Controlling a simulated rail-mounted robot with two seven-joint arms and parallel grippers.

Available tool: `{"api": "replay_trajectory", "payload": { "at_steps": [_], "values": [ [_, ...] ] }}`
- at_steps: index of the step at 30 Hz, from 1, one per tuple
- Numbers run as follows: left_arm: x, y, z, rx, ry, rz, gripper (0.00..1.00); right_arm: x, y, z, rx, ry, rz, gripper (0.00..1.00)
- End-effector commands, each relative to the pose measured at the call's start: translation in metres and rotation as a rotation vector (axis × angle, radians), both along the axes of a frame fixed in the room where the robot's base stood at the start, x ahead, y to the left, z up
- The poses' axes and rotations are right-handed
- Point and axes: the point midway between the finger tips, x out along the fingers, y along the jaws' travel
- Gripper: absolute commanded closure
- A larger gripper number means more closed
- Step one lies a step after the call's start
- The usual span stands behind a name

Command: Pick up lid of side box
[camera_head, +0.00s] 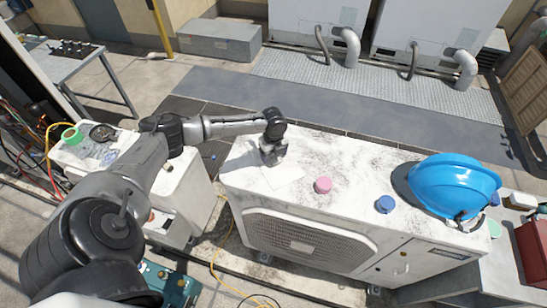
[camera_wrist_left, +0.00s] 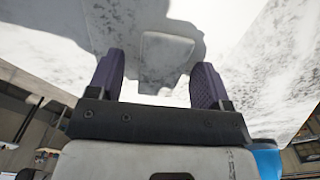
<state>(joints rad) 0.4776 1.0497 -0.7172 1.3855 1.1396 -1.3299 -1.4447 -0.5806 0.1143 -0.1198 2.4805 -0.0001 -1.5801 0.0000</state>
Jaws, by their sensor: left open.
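A thin white square plate, which looks like the lid (camera_head: 285,177), lies on the dirty white top of the condenser unit (camera_head: 330,160). My left gripper (camera_head: 271,158) points down over its far left edge. In the left wrist view my left gripper (camera_wrist_left: 158,82) is open, with its two dark purple fingers apart. A pale raised block (camera_wrist_left: 167,48) shows between and beyond the fingers, in shadow. I cannot tell whether the fingers touch it. The gripper hides part of the plate in the head view. My right gripper is in neither view.
A pink cap (camera_head: 323,185), a blue cap (camera_head: 385,204) and a blue hard hat (camera_head: 455,184) stand to the right on the condenser top. A second white unit (camera_head: 185,190) with a green tape roll (camera_head: 71,135) stands left.

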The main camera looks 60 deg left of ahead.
Motion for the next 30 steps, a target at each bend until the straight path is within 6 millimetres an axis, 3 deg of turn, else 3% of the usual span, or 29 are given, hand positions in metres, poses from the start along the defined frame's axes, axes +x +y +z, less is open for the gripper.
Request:
{"api": "replay_trajectory", "payload": {
  "at_steps": [2,21,30],
  "values": [
    [-0.0001,0.0000,0.0000,0.000,0.000,0.000,0.28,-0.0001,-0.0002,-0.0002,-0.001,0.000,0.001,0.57],
    [0.0000,0.0000,0.0004,0.000,0.000,0.000,0.89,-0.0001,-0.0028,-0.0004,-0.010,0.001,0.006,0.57],
    [0.0004,0.0002,0.0028,0.000,-0.001,0.001,0.89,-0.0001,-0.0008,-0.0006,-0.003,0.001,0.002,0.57]
  ]
}}
